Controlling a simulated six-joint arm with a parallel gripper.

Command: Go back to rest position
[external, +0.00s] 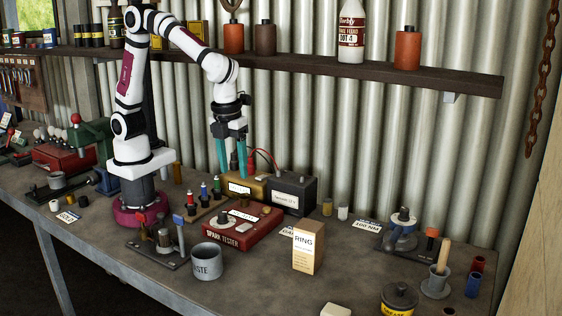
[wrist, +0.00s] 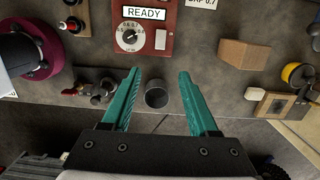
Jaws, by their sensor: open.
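The cup also shows in the external view (external: 206,263).
The red spark tester (external: 238,232) stands near my gripper; its display reads READY in the wrist view (wrist: 146,13). A dark meter box (external: 293,194) is beside it. A ring carton (external: 308,248) stands to the right. A shelf (external: 330,68) with bottles runs behind my arm.

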